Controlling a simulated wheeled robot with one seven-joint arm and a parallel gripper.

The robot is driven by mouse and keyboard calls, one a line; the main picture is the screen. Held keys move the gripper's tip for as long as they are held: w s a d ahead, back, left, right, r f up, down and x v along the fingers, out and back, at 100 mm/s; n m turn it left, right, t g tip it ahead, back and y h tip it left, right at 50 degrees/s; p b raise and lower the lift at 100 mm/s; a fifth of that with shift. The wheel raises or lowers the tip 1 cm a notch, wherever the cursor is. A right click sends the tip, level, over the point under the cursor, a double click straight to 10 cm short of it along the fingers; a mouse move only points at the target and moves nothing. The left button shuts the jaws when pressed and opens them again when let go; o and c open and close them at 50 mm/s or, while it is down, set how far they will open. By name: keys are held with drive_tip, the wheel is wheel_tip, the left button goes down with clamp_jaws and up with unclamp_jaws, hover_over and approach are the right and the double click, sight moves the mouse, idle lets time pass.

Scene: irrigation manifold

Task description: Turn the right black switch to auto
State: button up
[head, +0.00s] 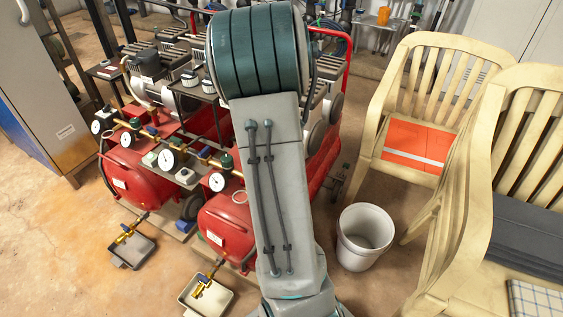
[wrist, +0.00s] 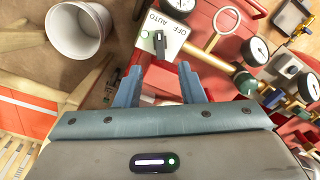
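In the wrist view, a pale switch box (wrist: 170,30) carries the words OFF and AUTO. Its black switch (wrist: 160,44) shows just beyond my fingertips, roughly centred between them. I cannot tell for sure which word the switch points at. My gripper (wrist: 159,70) is open, with one blue-grey finger to each side of the switch's line and a clear gap between them. The fingers look apart from the switch. In the head view my arm hides the gripper and this switch box.
A red tank (head: 225,222) with gauges and brass fittings stands left of my arm. A white bucket (head: 365,240) and cream chairs (head: 420,90) stand at right.

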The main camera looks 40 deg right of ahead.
drive_tip(key=shift+r, duration=1.7)
